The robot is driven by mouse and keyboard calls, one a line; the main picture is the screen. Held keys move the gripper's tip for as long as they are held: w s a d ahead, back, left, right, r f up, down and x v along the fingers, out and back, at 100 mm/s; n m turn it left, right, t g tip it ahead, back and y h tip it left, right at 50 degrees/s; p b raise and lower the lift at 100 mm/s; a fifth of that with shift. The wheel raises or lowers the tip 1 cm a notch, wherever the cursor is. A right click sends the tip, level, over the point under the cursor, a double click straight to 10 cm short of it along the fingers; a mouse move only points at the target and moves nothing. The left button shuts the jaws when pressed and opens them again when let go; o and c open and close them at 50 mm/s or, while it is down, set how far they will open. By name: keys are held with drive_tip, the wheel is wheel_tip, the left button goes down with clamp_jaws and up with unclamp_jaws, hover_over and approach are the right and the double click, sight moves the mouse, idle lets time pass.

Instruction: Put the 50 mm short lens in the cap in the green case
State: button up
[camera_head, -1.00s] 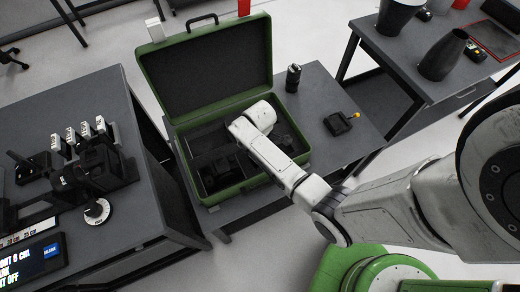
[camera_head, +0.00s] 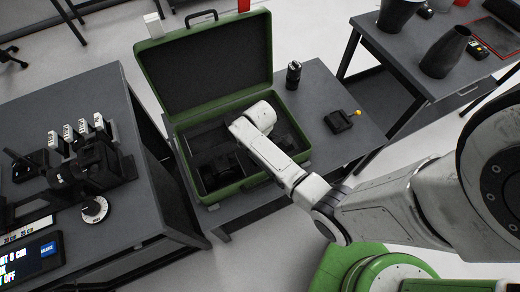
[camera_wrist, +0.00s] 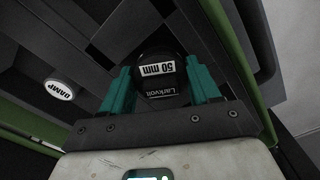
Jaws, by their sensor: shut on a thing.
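The green case (camera_head: 153,72) stands open on a grey table, its lid raised at the back and its inside divided into dark compartments. My gripper (camera_wrist: 165,82) has teal fingers on both sides of the black lens marked 50 mm (camera_wrist: 157,68) and is shut on it. In the wrist view the lens is over or within the case's dark interior; I cannot tell whether it touches the bottom. In the head view my arm hides the gripper and the lens. I cannot make out the cap for certain. A round white label (camera_wrist: 60,90) shows left of the gripper.
A dark item (camera_head: 222,168) lies in the case's left compartment. A small black cylinder (camera_head: 293,76) and a black device with a yellow knob (camera_head: 340,121) stand on the table right of the case.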

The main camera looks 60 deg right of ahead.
drive_tip(key=shift+f, duration=0.25)
drive_tip(key=o, duration=1.3)
wheel_tip(320, 180, up, 11)
drive_tip(key=shift+f, duration=0.1)
